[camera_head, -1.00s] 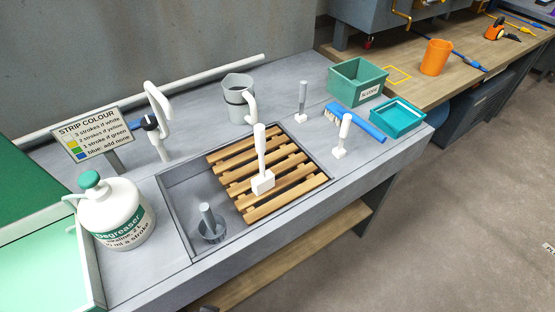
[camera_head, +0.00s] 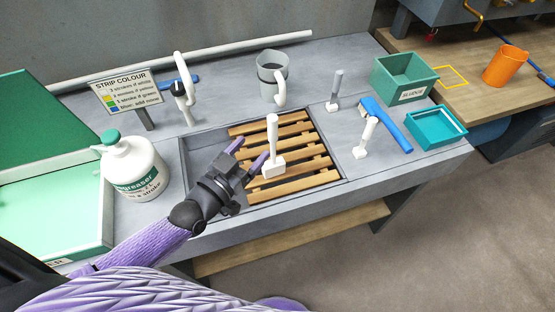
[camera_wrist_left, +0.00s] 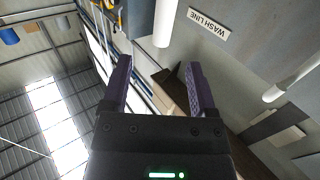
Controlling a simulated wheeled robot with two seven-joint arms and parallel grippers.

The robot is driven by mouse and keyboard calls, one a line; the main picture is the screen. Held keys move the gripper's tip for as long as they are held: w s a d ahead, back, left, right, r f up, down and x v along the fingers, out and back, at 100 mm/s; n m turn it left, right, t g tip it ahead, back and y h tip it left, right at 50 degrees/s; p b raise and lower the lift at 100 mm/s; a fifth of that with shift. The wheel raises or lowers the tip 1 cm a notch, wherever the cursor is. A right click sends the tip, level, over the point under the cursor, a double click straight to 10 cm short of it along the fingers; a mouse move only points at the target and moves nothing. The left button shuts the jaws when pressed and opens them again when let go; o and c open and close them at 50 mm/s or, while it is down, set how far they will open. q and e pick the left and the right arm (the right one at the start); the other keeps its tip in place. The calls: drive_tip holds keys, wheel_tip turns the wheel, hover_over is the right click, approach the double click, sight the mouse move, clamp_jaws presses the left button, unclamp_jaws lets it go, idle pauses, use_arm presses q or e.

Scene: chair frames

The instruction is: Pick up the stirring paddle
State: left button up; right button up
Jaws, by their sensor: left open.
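A white tool with an upright handle and a block-shaped foot (camera_head: 272,148), which looks like the stirring paddle, stands on the wooden slatted rack (camera_head: 318,178) in the sink. My left gripper (camera_head: 248,153) is open and empty over the sink, just left of this tool. Its fingers point towards the back right, and one fingertip appears close to the handle; I cannot tell if they touch. In the left wrist view the two fingers (camera_wrist_left: 158,63) are apart with nothing between them, and the paddle is not recognisable there. My right gripper is not in view.
A white degreaser bottle (camera_head: 133,166) stands left of my gripper. A grey jug (camera_head: 271,76) and a tap (camera_head: 183,88) stand behind. A smaller white tool (camera_head: 366,137), a grey-handled tool (camera_head: 335,90), a blue brush (camera_head: 390,125) and green trays (camera_head: 404,77) are at the right.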

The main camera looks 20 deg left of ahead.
sight(269, 128)
use_arm(q)
drive_tip(key=b+x, duration=0.1)
drive_tip(key=x, duration=0.8)
drive_tip(key=shift+a, duration=0.2)
clamp_jaws()
